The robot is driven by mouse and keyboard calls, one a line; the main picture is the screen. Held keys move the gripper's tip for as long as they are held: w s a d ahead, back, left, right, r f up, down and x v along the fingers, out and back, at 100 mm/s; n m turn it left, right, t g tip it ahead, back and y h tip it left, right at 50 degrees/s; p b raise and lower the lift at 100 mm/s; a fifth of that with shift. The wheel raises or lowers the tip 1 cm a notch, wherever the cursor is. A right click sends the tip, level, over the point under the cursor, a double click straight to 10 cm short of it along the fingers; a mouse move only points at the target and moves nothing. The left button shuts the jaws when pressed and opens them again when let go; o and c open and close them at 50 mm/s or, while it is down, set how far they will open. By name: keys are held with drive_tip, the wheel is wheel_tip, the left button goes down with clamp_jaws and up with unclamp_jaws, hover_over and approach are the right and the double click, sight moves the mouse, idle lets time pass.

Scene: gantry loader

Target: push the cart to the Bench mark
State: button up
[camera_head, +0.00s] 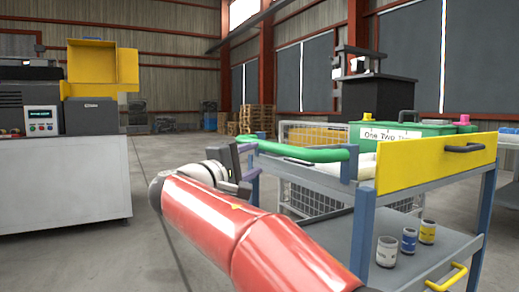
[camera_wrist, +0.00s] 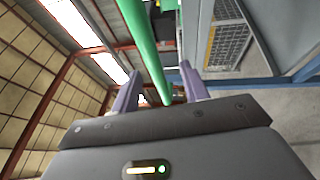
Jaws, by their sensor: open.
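The cart (camera_head: 362,235) stands at the right in the head view, with blue-grey posts, a grey lower shelf and a yellow end panel (camera_head: 432,163). Its green handle bar (camera_head: 305,153) runs along the side nearest my arm. My gripper (camera_head: 254,165) is open at the left end of this bar. In the wrist view the green bar (camera_wrist: 146,45) passes between the two purple fingers of my gripper (camera_wrist: 160,75); I cannot tell whether they touch it. I do not make out a Bench mark on the visible floor.
Several small cans (camera_head: 409,240) stand on the cart's lower shelf. A green box (camera_head: 385,134) and a wire-mesh cage (camera_head: 315,198) show at the cart. A white machine (camera_head: 60,185) with a yellow hood stands at the left. The concrete floor between is clear; pallets (camera_head: 257,119) are far back.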

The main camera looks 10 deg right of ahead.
sight(264, 148)
drive_tip(key=x, duration=0.5)
drive_tip(key=r+x, duration=0.1)
drive_tip(key=x, duration=0.1)
drive_tip(key=shift+w+a+r, duration=0.15)
drive_tip(key=shift+w, duration=0.4)
drive_tip(key=shift+c, duration=0.2)
clamp_jaws()
